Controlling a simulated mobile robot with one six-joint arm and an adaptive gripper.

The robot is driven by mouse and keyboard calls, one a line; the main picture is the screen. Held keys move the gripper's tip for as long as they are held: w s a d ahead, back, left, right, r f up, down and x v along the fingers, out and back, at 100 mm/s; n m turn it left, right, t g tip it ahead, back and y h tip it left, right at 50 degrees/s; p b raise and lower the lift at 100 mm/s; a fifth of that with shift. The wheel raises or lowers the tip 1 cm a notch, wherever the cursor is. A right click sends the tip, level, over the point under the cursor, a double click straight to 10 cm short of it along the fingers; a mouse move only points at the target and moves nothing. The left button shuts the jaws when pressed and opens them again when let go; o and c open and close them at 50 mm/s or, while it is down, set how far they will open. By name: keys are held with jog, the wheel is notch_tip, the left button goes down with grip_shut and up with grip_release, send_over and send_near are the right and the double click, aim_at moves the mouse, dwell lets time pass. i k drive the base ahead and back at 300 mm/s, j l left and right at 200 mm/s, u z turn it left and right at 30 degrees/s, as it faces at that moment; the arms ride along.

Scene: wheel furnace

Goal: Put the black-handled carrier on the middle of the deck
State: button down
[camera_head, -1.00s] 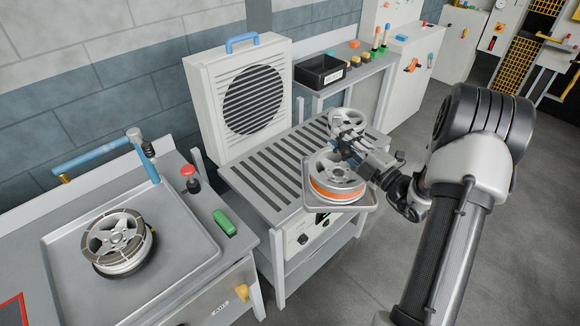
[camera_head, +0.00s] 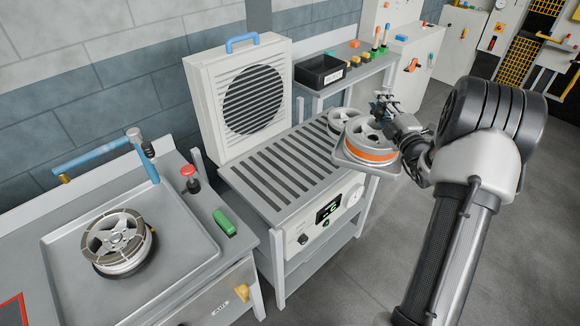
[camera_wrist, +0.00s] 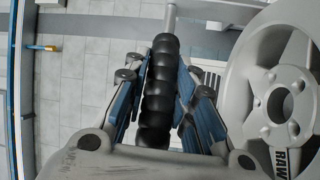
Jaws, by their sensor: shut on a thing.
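The carrier (camera_head: 352,161) is a grey tray bearing a silver wheel (camera_head: 372,146) with an orange band. My gripper (camera_head: 385,110) is shut on its black ribbed handle, which fills the middle of the wrist view (camera_wrist: 158,95). A wheel marked RAW (camera_wrist: 282,95) lies to the right of the handle there. The deck (camera_head: 285,170) is the slotted grey top of the bench, bare in its middle. The carrier is at the deck's right end, overhanging it in the picture. I cannot tell whether it touches the deck.
Another wheel (camera_head: 340,120) is at the deck's back right, partly hidden by the carrier. A louvred white panel with a blue handle (camera_head: 243,95) stands behind the deck. A black bin (camera_head: 320,72) sits on the shelf. A wheel (camera_head: 117,240) lies in the left basin.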

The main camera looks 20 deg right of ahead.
aim_at(291, 166)
jog(key=i+j, duration=0.45)
jog(key=j, duration=0.25)
jog(key=i+j, duration=0.25)
jog(key=j, duration=0.1)
